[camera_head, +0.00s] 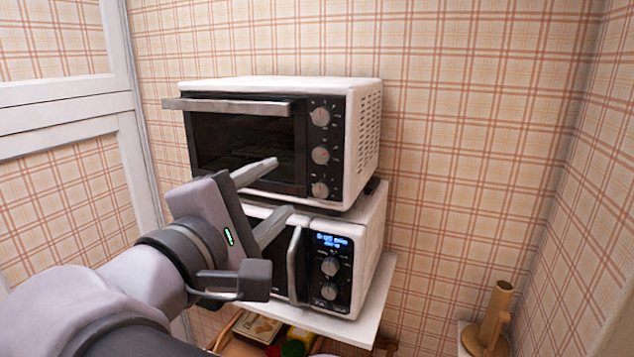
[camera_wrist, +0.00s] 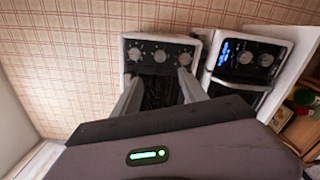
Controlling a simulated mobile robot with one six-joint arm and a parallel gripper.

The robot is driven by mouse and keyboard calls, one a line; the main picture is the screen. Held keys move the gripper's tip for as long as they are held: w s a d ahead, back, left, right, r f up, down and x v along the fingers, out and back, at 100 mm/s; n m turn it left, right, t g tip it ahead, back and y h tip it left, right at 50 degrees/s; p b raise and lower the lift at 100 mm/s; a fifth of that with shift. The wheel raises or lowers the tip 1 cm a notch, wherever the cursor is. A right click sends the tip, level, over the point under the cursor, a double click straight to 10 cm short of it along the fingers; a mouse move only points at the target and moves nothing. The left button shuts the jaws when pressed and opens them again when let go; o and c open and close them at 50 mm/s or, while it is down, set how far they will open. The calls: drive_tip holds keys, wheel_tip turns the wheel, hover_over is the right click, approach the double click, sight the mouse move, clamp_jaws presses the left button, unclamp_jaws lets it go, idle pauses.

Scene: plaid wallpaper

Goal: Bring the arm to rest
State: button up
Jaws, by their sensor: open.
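My gripper (camera_head: 279,189) is in front of the two stacked ovens in the head view, with its two fingers spread apart and nothing between them. It also shows in the wrist view (camera_wrist: 156,82), where the open fingers point toward the toaster oven's front. The toaster oven (camera_head: 362,140) is white with a dark glass door, a bar handle and three knobs; its door is shut. It also shows in the wrist view (camera_wrist: 160,52). My arm and gripper hide part of the lower microwave. I cannot tell whether the fingertips touch anything.
A white microwave (camera_head: 371,240) with a lit blue display stands under the toaster oven on a white shelf (camera_head: 376,308). Below are several food items, among them a green one (camera_head: 293,348). A brown cylindrical object (camera_head: 494,317) stands at the lower right. Plaid walls are behind.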

drive_tip(key=shift+s+a, duration=0.15)
drive_tip(key=shift+s, duration=0.35)
drive_tip(key=s+d+f+m+g, duration=0.1)
drive_tip(key=d+f+m+g, duration=0.25)
drive_tip(key=d+f, duration=0.35)
drive_tip(key=s+d+f+m+g, duration=0.15)
drive_tip(key=d+f+g, duration=0.3)
drive_tip(key=d, duration=0.45)
drive_tip(key=s+d+f+m+g+y, duration=0.35)
drive_tip(key=s+d+f+m, duration=0.25)
drive_tip(key=s+f+m, duration=0.4)
drive_tip(key=a+f+m+y, duration=0.1)
drive_tip(key=m, duration=0.1)
drive_tip(key=s+a+f+m+y, duration=0.1)
drive_tip(key=m+y, duration=0.1)
drive_tip(key=s+a+f+m+y, duration=0.1)
drive_tip(key=a+m, duration=0.1)
drive_tip(key=m, duration=0.1)
drive_tip(key=shift+s+f+y, duration=0.2)
drive_tip(key=shift+f+y, duration=0.15)
